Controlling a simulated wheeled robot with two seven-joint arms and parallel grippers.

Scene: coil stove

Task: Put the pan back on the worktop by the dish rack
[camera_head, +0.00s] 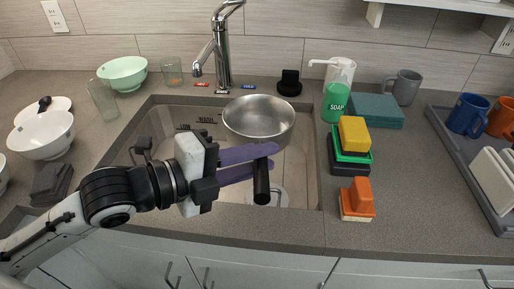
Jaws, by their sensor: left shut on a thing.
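A silver metal pan (258,118) with a black handle (261,180) is held over the sink (150,117), near its back right part. My left gripper (264,160) comes in from the left. Its purple fingers are shut on the pan's handle, which points toward the front of the counter. The pan looks upright and empty. The grey dish rack (449,148) stands at the right edge, with a blue mug (467,113), an orange mug and white plates in it. My right gripper is not in view.
The grey worktop (410,170) is bare between the sponges and the rack. Stacked sponges (353,138), an orange brush (357,198), a soap bottle (338,90) and teal cloth (376,110) stand right of the sink. The faucet (222,50) rises behind the pan.

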